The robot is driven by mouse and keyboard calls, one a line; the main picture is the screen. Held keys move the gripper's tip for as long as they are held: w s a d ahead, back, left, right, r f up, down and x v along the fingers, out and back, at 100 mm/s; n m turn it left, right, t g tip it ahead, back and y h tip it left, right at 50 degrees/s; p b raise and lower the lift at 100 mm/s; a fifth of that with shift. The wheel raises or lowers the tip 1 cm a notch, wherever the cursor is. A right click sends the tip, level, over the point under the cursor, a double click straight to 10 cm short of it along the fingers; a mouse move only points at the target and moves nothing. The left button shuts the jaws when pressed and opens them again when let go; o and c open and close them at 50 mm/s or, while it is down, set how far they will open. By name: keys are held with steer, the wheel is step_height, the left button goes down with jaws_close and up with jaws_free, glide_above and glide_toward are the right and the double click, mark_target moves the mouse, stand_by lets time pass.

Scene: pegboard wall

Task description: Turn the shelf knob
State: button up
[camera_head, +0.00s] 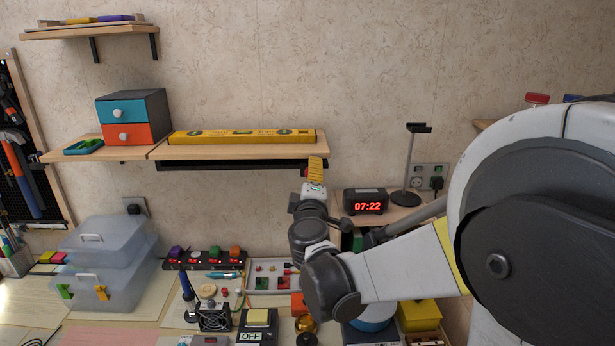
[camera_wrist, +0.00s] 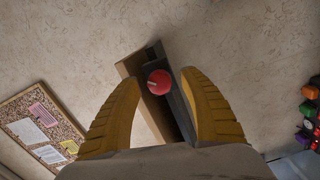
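The shelf knob (camera_wrist: 158,82) is round and red with a pale line on its face. In the wrist view it sits on the end of a dark bar (camera_wrist: 180,103) beneath the wooden shelf (camera_wrist: 131,68). My gripper (camera_wrist: 168,84) is open, with its two yellow ribbed fingers on either side of the knob and visible gaps between. In the head view my gripper (camera_head: 316,170) is at the right end of the wall shelf (camera_head: 240,150). The knob is mostly hidden there.
A yellow level (camera_head: 242,136) lies on the shelf. A clock (camera_head: 365,201) and a headphone stand (camera_head: 409,165) stand right of my gripper. The workbench below is crowded with small items, including a switch box (camera_head: 257,326).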

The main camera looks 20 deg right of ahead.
steer(key=shift+s, duration=0.1)
steer(key=v, duration=1.1)
steer(key=shift+s+a, duration=0.25)
steer(key=shift+s, duration=0.1)
steer(key=s+d+f+m+g+y, duration=0.2)
steer(key=s+f+m+g, duration=0.55)
steer(key=s+f, duration=0.2)
steer(key=s+a+f+m+g+y, duration=0.2)
steer(key=s+a+f+m+y, duration=0.1)
steer(key=s+a+y, duration=0.3)
steer(key=s+a, duration=0.2)
steer(key=a, duration=0.1)
steer(key=shift+s+a+f, duration=0.35)
steer(key=shift+a+f, duration=0.05)
